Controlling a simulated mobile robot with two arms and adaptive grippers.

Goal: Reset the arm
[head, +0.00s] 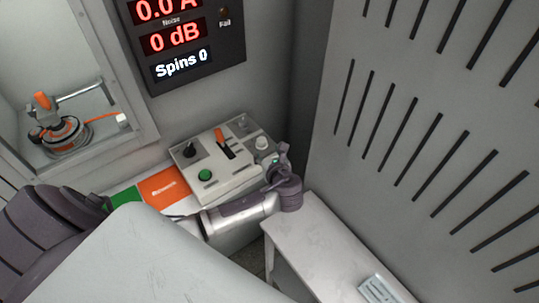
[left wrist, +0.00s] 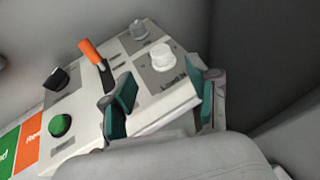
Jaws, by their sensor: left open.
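My left arm comes in from the left in the head view and reaches along the front of a grey control box. My left gripper (head: 278,160) is at the right end of the box, close to a white knob (head: 261,143). In the left wrist view my left gripper (left wrist: 163,103) has its two teal fingers wide apart with nothing between them. The white knob (left wrist: 161,56) shows beyond the fingers. I cannot tell whether a finger touches the box (left wrist: 82,103). My right gripper is in neither view.
The box carries an orange lever (head: 220,137), a green button (head: 205,174) and a black knob (head: 190,149). Green and orange panels (head: 165,187) lie left of it. A motor (head: 60,136) sits behind a framed opening. A slotted wall (head: 430,120) stands right. A display (head: 180,40) reads "Spins 0".

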